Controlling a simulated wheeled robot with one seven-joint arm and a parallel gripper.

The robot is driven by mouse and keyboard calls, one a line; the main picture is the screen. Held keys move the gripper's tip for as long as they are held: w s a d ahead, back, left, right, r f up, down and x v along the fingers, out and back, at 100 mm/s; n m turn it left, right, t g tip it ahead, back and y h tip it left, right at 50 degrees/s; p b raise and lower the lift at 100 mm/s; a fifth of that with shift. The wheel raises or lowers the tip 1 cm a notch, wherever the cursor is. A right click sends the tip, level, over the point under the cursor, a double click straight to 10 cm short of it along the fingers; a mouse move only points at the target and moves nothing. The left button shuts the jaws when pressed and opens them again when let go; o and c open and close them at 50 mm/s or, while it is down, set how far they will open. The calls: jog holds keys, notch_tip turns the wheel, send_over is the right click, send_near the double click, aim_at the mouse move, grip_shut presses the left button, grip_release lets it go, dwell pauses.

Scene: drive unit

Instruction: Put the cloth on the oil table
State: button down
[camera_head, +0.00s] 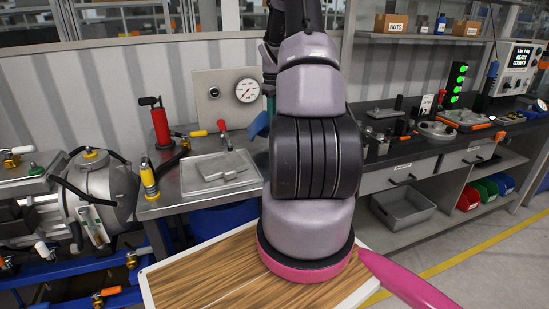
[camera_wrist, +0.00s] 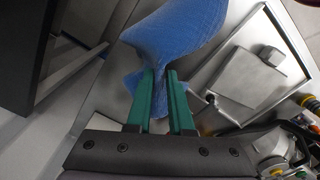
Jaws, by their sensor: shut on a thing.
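My gripper (camera_wrist: 160,98) is shut on a blue cloth (camera_wrist: 178,40), which bulges out beyond the green fingers and hangs down between them in the wrist view. In the head view my arm hides most of the gripper, and only a bit of the blue cloth (camera_head: 259,125) shows beside the arm. The oil table seems to be the grey metal table (camera_head: 173,203) at left centre, with a shallow metal tray (camera_head: 232,185) on it. The tray also shows at the right in the wrist view (camera_wrist: 244,112). The cloth appears above the table; I cannot tell whether it touches anything.
A red pump bottle (camera_head: 161,127) and a yellow-and-black bottle (camera_head: 149,180) stand on the table's left side. A gauge panel (camera_head: 222,95) rises behind the tray. A dark workbench (camera_head: 400,160) with drawers and tools is at the right. Machinery (camera_head: 100,190) stands at the left.

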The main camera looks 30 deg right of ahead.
jog(key=w+d+n, duration=0.2)
jog(key=w+n, duration=0.2)
jog(key=n, duration=0.3)
jog(key=shift+n, duration=0.4)
jog(key=s+f, duration=0.1)
jog(key=f, duration=0.1)
jog(key=s+a+f, duration=0.1)
jog(key=f, duration=0.1)
jog(key=s+a+f, duration=0.1)
jog(key=s+f, duration=0.1)
jog(key=shift+s+f, duration=0.1)
jog(key=shift+f, duration=0.2)
jog(key=s, duration=0.1)
jog(key=s+a, duration=0.1)
jog(key=s, duration=0.1)
jog(key=s+a+f, duration=0.1)
jog(key=shift+s+a, duration=0.15)
jog(key=shift+s, duration=0.05)
jog(key=s+a+f, duration=0.1)
jog(key=s, duration=0.1)
jog(key=s+a+f, duration=0.1)
jog(key=s+f, duration=0.1)
jog(key=s+a+f, duration=0.1)
jog(key=s, duration=0.1)
jog(key=shift+f, duration=0.2)
jog(key=c, duration=0.6)
grip_release()
jog(key=shift+r, duration=0.15)
